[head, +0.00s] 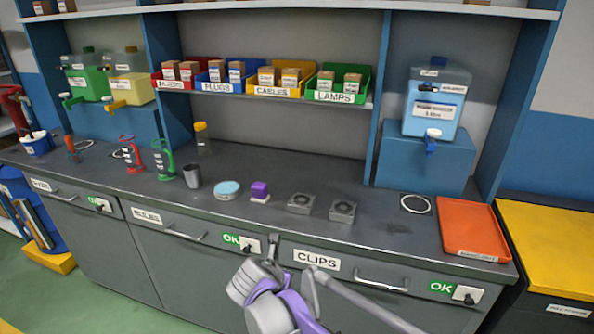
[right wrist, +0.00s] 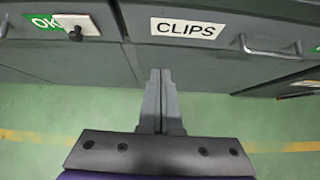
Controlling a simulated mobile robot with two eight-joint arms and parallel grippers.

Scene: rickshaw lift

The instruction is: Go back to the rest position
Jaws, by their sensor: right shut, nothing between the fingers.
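My right gripper (head: 273,243) shows at the bottom middle of the head view, in front of the counter's drawer fronts. Its grey fingers are together with nothing between them. In the right wrist view the right gripper (right wrist: 160,75) is also shut, its fingertips just below the CLIPS label (right wrist: 187,28) and apparently short of the drawer face. The CLIPS label also shows in the head view (head: 316,260), right of the fingers. My left gripper is in neither view.
The grey counter (head: 330,185) holds a blue round dish (head: 227,190), a purple block (head: 259,191), two grey square devices (head: 299,203) and an orange tray (head: 470,228). A blue water container (head: 436,100) stands on a blue box. Green floor (right wrist: 50,135) lies clear below the drawers.

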